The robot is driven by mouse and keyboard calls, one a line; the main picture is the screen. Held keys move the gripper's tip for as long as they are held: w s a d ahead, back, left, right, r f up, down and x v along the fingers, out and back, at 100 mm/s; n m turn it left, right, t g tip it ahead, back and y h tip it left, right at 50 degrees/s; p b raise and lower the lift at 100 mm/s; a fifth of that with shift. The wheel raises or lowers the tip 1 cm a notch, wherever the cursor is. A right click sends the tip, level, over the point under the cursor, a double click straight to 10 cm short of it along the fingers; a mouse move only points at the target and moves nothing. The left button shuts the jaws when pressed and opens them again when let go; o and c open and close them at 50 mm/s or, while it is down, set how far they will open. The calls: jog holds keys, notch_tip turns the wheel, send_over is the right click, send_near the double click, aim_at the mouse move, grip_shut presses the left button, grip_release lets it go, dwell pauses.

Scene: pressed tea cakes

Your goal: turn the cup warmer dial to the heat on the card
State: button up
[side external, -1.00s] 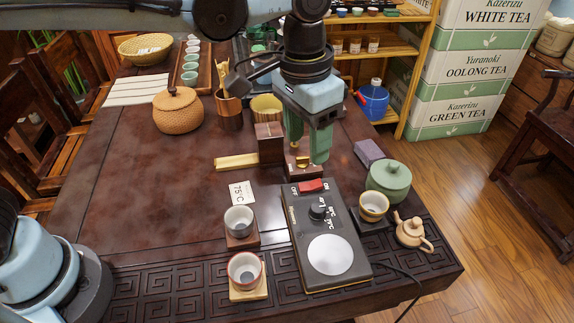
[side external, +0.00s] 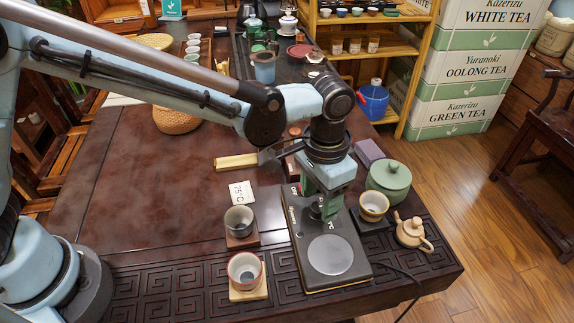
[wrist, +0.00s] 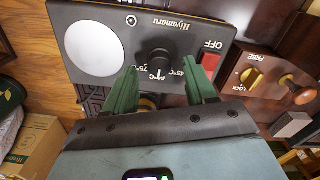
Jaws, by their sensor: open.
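The cup warmer (side external: 308,250) is a dark box with a pale round plate, also seen in the wrist view (wrist: 200,35). Its black dial (wrist: 159,57) has 45°C, 75°C and another mark between them printed around it. The white card (side external: 241,194) on the table reads 75°C. My gripper (side external: 322,210) is open, pointing down over the warmer. In the wrist view its green fingertips (wrist: 160,70) stand on either side of the dial, apparently without touching it.
A red switch (wrist: 210,62) marked OFF sits beside the dial. Cups (side external: 239,221) (side external: 245,268) stand left of the warmer. A yellow cup (side external: 373,205), a green lidded pot (side external: 388,180) and a small teapot (side external: 412,231) stand right. A FREE/LOCK knob panel (wrist: 252,78) is nearby.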

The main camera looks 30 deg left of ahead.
jog(key=shift+f, duration=0.85)
jog(key=shift+c, duration=0.2)
grip_shut()
jog(key=m, duration=0.5)
jog(key=shift+m, duration=0.4)
jog(key=m, duration=0.6)
jog(key=shift+r, duration=0.1)
